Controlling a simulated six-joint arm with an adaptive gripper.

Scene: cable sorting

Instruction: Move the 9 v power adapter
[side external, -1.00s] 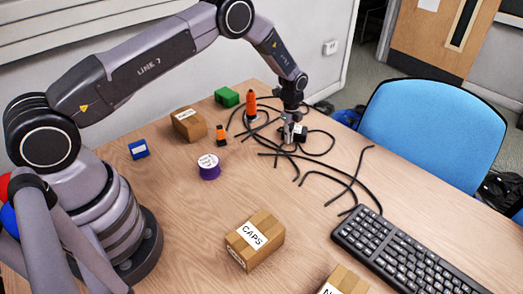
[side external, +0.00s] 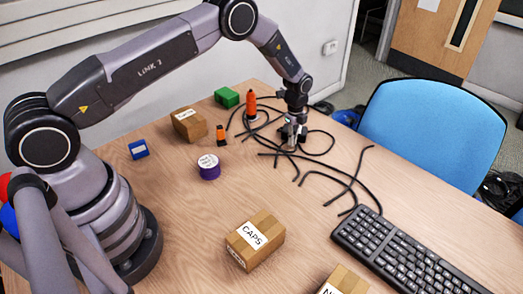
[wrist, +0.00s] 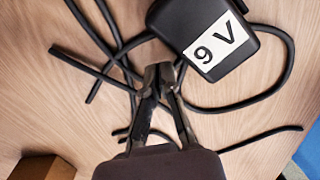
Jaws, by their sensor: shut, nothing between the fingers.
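The 9 V power adapter (wrist: 203,38) is a black box with a white "9 V" label, lying on the table at the top of the wrist view. In the side view it is mostly hidden behind my gripper (side external: 292,146). My gripper also shows in the wrist view (wrist: 160,76). Its fingertips are together with nothing between them. They appear just beside the adapter's near left edge, over the black cable; I cannot tell whether they touch it.
Black cables (side external: 358,182) lie around the adapter. An orange bottle (side external: 251,106), a green block (side external: 227,98) and a purple spool (side external: 208,167) stand to the left. A CAPS box (side external: 255,239) and keyboard (side external: 398,252) are nearer.

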